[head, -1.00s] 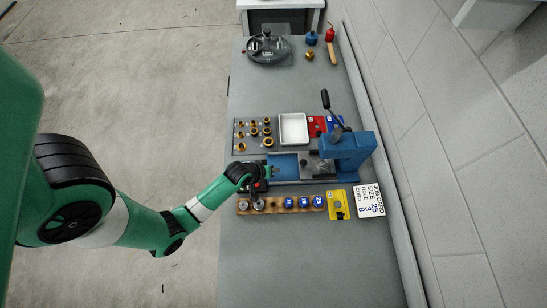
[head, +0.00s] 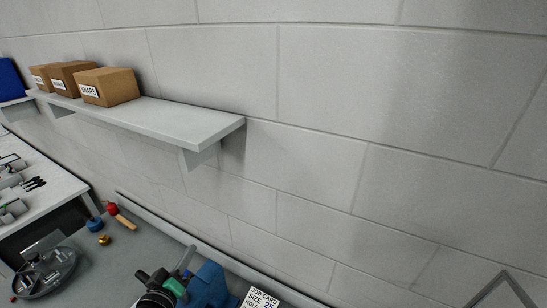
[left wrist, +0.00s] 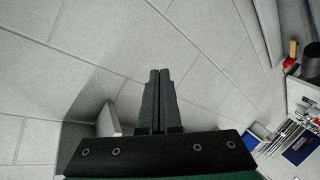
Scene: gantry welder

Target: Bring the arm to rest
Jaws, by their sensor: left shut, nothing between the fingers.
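My left gripper (left wrist: 158,74) shows in the left wrist view with its two dark fingers together and nothing between them. It points toward the pale block wall. In the head view my left gripper (head: 186,259) is at the bottom edge, in front of or beside the blue press (head: 208,286); the rest of the arm is cut off below. My right gripper is in neither view.
A wall shelf (head: 170,119) holds cardboard boxes (head: 108,87). Below are the grey bench with a round grey fixture (head: 46,275), a red-capped tool with a wooden handle (head: 123,220) and a job card (head: 260,299). The wall (head: 330,110) fills most of the view.

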